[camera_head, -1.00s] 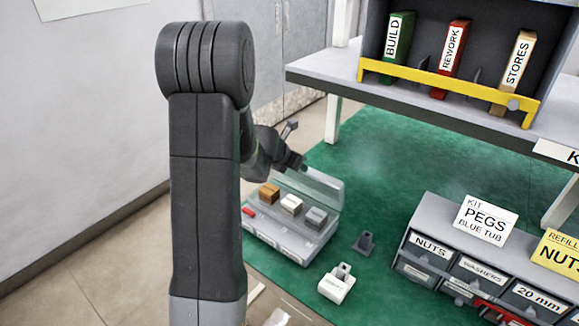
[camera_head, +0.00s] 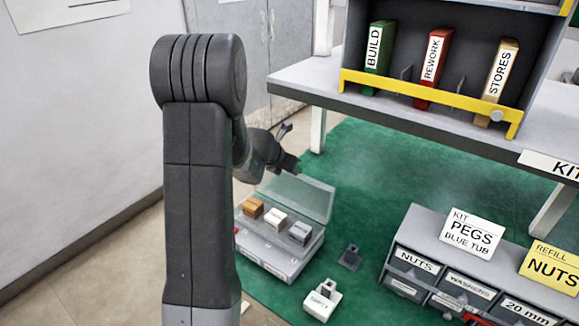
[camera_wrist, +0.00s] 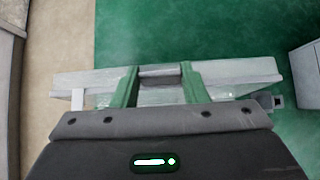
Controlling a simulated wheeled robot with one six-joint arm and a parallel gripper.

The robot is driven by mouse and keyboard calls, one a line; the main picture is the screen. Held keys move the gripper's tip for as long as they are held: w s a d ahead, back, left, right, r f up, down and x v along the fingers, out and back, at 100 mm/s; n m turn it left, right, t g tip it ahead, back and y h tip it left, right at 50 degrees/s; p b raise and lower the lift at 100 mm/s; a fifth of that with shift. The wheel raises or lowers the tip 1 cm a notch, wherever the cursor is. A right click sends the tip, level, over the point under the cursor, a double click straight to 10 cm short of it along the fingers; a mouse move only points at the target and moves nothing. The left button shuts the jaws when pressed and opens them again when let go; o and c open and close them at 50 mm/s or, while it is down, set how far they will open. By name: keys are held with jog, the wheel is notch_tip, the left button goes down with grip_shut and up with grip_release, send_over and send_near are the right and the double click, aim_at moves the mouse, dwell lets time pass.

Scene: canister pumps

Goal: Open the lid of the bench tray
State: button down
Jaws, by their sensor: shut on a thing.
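The bench tray (camera_head: 282,262) is a grey box on the green mat, low in the middle of the head view. Its clear lid (camera_head: 303,199) is raised and stands tilted up along the tray's far side. Brown, white and grey blocks show inside the tray. My gripper (camera_head: 294,166) is at the lid's upper edge, partly hidden behind my arm. In the wrist view, my gripper's green fingers (camera_wrist: 160,84) are shut on the lid's grey grip (camera_wrist: 160,71), with the pale lid edge (camera_wrist: 240,72) running out to both sides.
A small white labelled holder (camera_head: 322,300) and a dark grey holder (camera_head: 350,257) stand right of the tray. A drawer unit (camera_head: 405,262) with signs is farther right. A raised shelf (camera_head: 400,107) with binders stands behind. Green mat (camera_head: 375,190) lies clear beyond the lid.

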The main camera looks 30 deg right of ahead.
jog(key=shift+w+d+r, duration=0.1)
jog(key=shift+r, duration=0.15)
jog(key=c, duration=1)
grip_release()
jog(key=shift+o, duration=0.8)
jog(key=shift+f, duration=0.15)
jog(key=p+v, duration=0.1)
jog(key=v, duration=1.3)
jog(key=shift+c, duration=0.4)
